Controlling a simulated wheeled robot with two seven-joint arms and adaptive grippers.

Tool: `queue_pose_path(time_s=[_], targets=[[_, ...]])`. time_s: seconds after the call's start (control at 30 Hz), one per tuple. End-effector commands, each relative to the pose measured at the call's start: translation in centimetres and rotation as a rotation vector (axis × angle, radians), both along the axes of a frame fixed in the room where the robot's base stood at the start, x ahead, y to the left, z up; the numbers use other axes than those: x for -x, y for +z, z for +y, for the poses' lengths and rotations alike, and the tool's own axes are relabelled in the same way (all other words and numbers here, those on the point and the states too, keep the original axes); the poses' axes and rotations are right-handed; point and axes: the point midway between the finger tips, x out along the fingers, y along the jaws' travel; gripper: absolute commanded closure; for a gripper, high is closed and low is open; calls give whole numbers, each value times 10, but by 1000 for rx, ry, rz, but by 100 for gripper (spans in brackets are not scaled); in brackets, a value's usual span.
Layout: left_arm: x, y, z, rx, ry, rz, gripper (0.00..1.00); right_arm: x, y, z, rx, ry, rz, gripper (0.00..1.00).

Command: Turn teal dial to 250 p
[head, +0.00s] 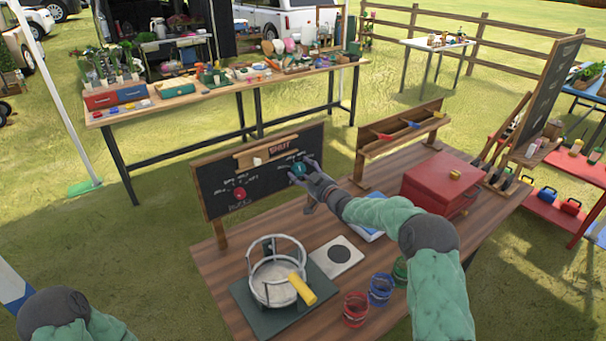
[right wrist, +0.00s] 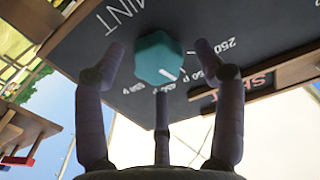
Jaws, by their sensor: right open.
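The teal dial (head: 298,170) is on the right part of the black chalkboard (head: 268,176). In the right wrist view the dial (right wrist: 157,57) is a scalloped knob with a white mark pointing to its lower right. A "250" label is at its right; other price labels lie below, partly hidden by my fingers. The word MINT is at upper left. My right gripper (head: 309,171) is at the dial. In the wrist view its fingers (right wrist: 163,70) are open around the dial's edge; I cannot tell whether they touch it. My left gripper is out of view.
A red knob (head: 240,193) is on the chalkboard's left. On the table stand a wire-railed pan (head: 273,283) with a yellow handle, red (head: 356,309) and blue (head: 380,289) jars, a red box (head: 440,183) and a wooden rack (head: 398,134).

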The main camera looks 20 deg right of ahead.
Motion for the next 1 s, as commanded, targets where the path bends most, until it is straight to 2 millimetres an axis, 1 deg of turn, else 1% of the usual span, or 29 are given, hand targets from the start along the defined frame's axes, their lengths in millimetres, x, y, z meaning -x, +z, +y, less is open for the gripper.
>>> queue_pose_path(time_s=[0.27, 0.37, 0.4, 0.47, 0.5, 0.77, 1.0], targets=[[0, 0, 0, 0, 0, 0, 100, -1, 1, 0, 0, -1, -1, 30], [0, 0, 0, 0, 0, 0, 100, -1, 1, 0, 0, 0, -1, 55], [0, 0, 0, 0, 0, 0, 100, -1, 1, 0, 0, -1, -1, 67], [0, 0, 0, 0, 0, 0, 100, -1, 1, 0, 1, 0, -1, 84], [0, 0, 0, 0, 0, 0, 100, -1, 1, 0, 0, 0, -2, 85], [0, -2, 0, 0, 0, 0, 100, -1, 3, 0, 13, 0, -10, 85], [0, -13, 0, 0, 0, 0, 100, -2, 3, 1, 103, 1, -48, 85]])
